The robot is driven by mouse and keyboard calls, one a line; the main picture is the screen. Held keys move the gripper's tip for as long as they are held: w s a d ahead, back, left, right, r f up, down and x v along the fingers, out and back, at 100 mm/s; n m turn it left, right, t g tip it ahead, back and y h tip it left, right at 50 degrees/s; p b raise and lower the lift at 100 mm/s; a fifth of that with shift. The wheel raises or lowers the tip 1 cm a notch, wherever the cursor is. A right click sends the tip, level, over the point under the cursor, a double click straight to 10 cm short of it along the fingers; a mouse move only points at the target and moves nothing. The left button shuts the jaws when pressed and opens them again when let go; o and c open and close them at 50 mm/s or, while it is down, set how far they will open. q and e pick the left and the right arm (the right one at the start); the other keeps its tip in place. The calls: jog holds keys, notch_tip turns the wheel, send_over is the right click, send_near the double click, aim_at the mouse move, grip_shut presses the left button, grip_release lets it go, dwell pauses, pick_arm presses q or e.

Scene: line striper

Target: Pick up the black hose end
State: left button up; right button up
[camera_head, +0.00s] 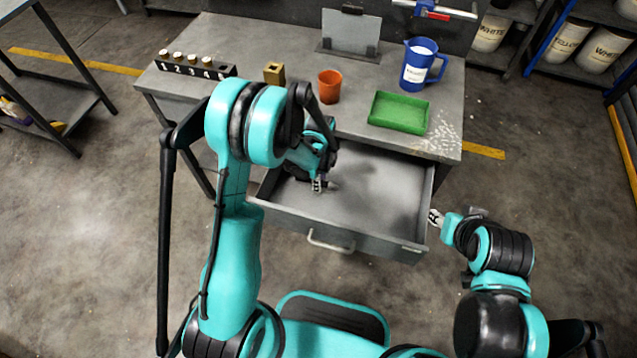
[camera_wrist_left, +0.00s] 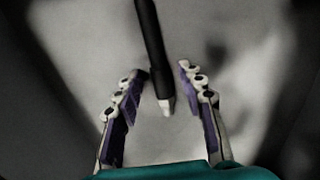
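The black hose end (camera_wrist_left: 152,45) shows in the left wrist view, coming in from the top. It is a black tube with a pale tip (camera_wrist_left: 167,105). My left gripper (camera_wrist_left: 160,75) is open, with one finger on each side of the hose end; no contact shows. In the head view my left gripper (camera_head: 318,185) is low inside the open drawer (camera_head: 385,200), and my arm hides most of the hose there. My right gripper (camera_head: 436,218) is beside the drawer's right edge, partly seen; I cannot tell its opening.
The grey workbench (camera_head: 285,45) carries a numbered block (camera_head: 195,69), a brass block (camera_head: 274,74), an orange cup (camera_head: 329,87), a green tray (camera_head: 399,112) and a blue jug (camera_head: 417,66). White bits lie near its right corner. The drawer's front and walls surround my left gripper.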

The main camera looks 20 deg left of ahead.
pick_arm(q)
grip_shut()
jog(key=shift+r, duration=0.1)
